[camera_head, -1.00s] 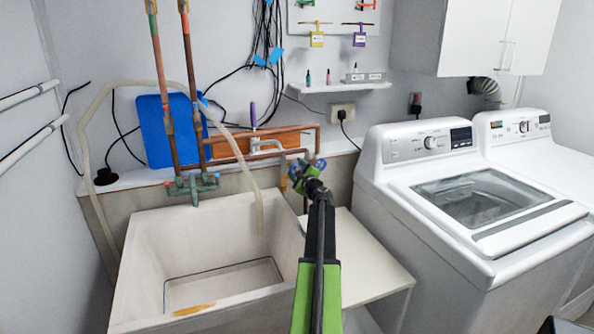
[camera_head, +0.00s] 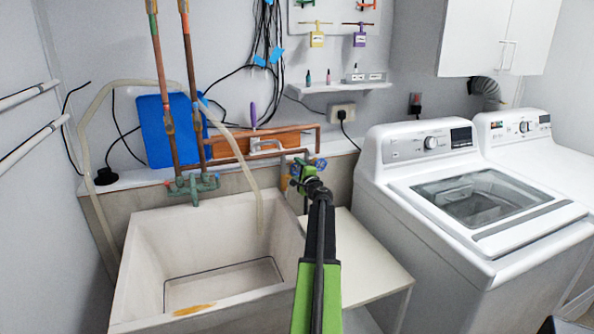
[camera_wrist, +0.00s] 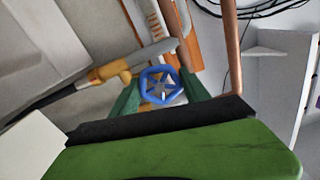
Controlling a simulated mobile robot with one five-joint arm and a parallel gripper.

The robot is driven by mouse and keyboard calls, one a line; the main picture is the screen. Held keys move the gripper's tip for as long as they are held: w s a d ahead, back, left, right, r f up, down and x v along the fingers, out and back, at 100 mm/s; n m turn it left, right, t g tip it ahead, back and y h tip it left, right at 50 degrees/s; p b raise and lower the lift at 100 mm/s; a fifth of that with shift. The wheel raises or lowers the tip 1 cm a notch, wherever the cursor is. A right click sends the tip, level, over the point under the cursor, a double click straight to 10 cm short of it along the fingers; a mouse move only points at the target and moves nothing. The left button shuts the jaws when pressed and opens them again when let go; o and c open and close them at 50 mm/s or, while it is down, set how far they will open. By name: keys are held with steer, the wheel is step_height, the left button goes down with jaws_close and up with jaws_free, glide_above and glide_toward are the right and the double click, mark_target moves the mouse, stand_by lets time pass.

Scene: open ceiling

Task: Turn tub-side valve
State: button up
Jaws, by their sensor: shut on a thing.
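A blue spoked valve wheel (camera_wrist: 161,85) shows in the wrist view, between the two green fingers of my gripper (camera_wrist: 160,92). The fingers are closed on either side of its rim. A brass-yellow fitting (camera_wrist: 108,72) on a grey pipe lies just left of the wheel. In the head view my gripper (camera_head: 304,172) is at the pipes behind the right rim of the tub (camera_head: 150,262). Blue parts (camera_head: 320,163) show on both sides of the fingers there. The fingers hide much of the valve, and its turn angle is hard to tell.
A green tap fitting (camera_head: 190,185) and a pale hose (camera_head: 258,200) are at the tub's back. Copper pipes (camera_head: 240,158) run along the wall. A low white table (camera_head: 365,265) stands right of the tub, then a washing machine (camera_head: 480,215).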

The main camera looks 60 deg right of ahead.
steer(key=o, duration=1.3)
steer(key=shift+o, duration=0.2)
steer(key=v, duration=1.7)
steer(key=shift+s+a, duration=0.2)
